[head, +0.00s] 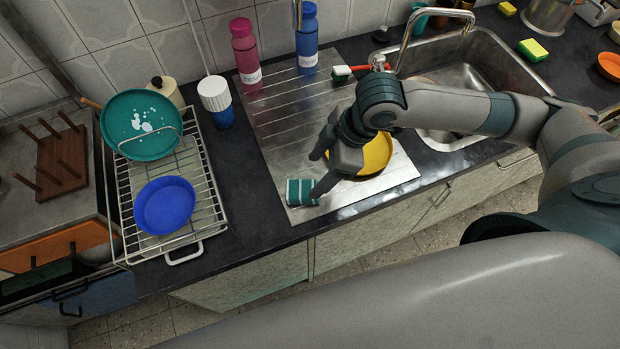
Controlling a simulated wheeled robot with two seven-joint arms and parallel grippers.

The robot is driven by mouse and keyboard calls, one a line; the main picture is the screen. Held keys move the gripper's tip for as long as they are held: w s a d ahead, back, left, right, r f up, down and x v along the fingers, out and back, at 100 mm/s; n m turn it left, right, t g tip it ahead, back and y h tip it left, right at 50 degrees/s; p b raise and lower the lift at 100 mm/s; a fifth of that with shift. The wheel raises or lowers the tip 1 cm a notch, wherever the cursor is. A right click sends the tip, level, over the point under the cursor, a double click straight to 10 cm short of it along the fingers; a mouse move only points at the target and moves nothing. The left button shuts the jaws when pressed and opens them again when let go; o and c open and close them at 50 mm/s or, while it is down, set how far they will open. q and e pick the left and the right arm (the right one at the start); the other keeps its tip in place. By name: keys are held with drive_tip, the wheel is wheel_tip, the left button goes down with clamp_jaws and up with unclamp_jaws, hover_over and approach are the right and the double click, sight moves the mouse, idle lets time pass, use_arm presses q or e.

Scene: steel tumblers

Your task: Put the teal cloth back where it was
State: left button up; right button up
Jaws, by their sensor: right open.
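The teal cloth (300,192), striped with white, lies at the front left corner of the steel drainboard (277,130). My right gripper (316,176) is over the drainboard, just right of the cloth, with its fingers apart. One fingertip is beside the cloth's right edge; I cannot tell whether it touches. Nothing shows between the fingers. My left gripper is out of view.
A yellow plate (378,156) lies partly hidden behind my right gripper. A wire rack (208,190) at left holds a teal pan (130,112) and a blue bowl (164,205). Pink (245,55) and blue (307,40) bottles stand behind. The sink (480,65) is right.

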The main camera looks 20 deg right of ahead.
drive_tip(key=shift+v, duration=1.9)
